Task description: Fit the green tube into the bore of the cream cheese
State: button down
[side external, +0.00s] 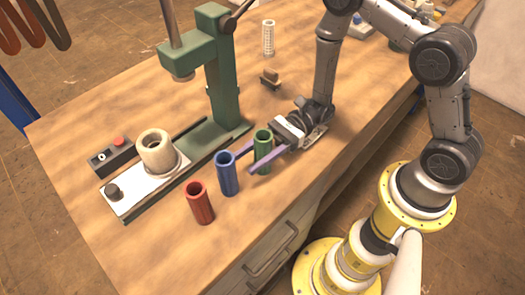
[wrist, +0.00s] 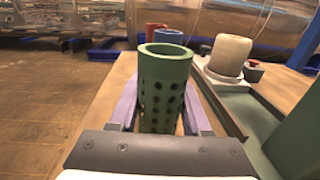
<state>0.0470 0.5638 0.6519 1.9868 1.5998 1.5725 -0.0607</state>
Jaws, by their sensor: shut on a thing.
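The green tube (side external: 263,140) is upright between the two purple fingers of my gripper (side external: 245,161), which is shut on it. I cannot tell whether its base touches the table. In the wrist view the green tube (wrist: 163,88) has an open top and rows of dark holes in its wall, with a finger on each side. The cream cheese (side external: 157,152), a thick ring with a round bore facing up, sits on a white plate at the press base, left of my gripper. The cream cheese (wrist: 230,54) shows at the upper right in the wrist view, its bore hidden there.
A blue tube (side external: 227,174) and a red tube (side external: 199,202) stand left of the green tube, near the table's front edge. The green press column (side external: 220,85) rises behind. A control box (side external: 112,156) with a red button lies left of the cheese.

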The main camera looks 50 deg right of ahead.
jog(key=shift+r, duration=0.1)
jog(key=shift+r, duration=0.55)
jog(key=s+d+r, duration=0.7)
jog(key=s+r, duration=0.4)
jog(key=shift+s+d+r, duration=0.3)
jog(key=shift+d+r, duration=0.05)
jog(key=shift+d, duration=0.05)
dwell(0.4)
